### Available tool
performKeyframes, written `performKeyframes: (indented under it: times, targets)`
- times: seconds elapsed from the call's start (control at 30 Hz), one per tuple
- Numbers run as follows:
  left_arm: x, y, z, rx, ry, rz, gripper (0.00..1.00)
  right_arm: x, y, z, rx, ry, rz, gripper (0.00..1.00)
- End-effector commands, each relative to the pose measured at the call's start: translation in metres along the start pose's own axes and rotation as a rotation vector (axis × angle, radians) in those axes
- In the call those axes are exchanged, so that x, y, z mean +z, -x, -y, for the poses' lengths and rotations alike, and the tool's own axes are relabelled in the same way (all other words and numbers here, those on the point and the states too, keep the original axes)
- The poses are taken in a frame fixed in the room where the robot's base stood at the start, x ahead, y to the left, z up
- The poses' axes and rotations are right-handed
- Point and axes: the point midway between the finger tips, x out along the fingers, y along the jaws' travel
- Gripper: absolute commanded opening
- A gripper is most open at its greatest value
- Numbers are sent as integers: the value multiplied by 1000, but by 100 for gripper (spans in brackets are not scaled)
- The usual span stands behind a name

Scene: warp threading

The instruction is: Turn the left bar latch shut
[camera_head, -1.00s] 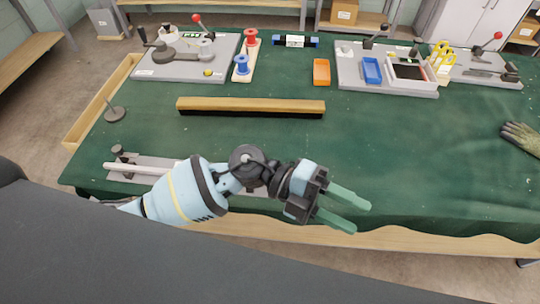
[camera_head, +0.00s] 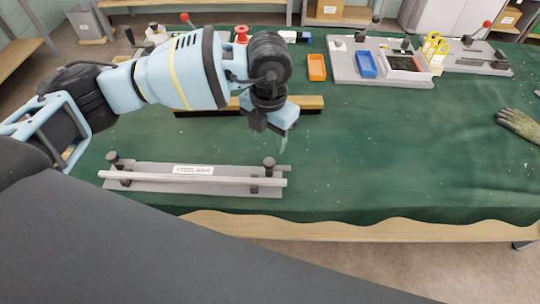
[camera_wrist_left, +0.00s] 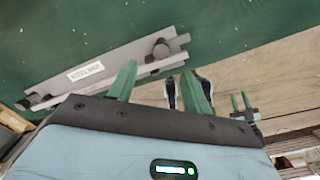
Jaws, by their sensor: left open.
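The steel bar fixture is a grey base plate (camera_head: 230,190) at the front left of the table, with a pale bar (camera_head: 200,180) lying lengthwise along it. The left bar latch (camera_head: 112,158) shows as a dark knob at its left end; I cannot tell how its arm is turned. The right latch (camera_head: 269,162) has a dark knob and also shows in the left wrist view (camera_wrist_left: 160,49). My left gripper (camera_head: 284,136) is open and empty, above and behind the fixture's right end, apart from both latches. Its green fingers (camera_wrist_left: 158,88) stand apart in the wrist view.
A long wooden brush-like block (camera_head: 305,104) lies behind my left gripper. An orange tray (camera_head: 317,67) and a grey board with a blue tray (camera_head: 366,64) stand farther back. A glove (camera_head: 518,124) lies at right. The table's middle right is clear.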

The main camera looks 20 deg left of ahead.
Motion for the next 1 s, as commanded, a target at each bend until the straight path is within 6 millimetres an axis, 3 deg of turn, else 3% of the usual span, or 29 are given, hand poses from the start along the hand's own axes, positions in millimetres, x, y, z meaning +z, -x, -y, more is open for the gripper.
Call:
performKeyframes:
  times: [0.17, 0.6, 1.0]
  targets:
    - [0, -11, 1, -4, -1, -2, 49, -1, 0, 0, 0, 0, -1, 36]
    - [-1, -70, 2, -6, -2, -3, 49, 3, -1, -1, 0, 5, 6, 36]
    - [0, -78, 2, -6, -3, 0, 49, 4, -1, -2, -1, 8, 7, 36]
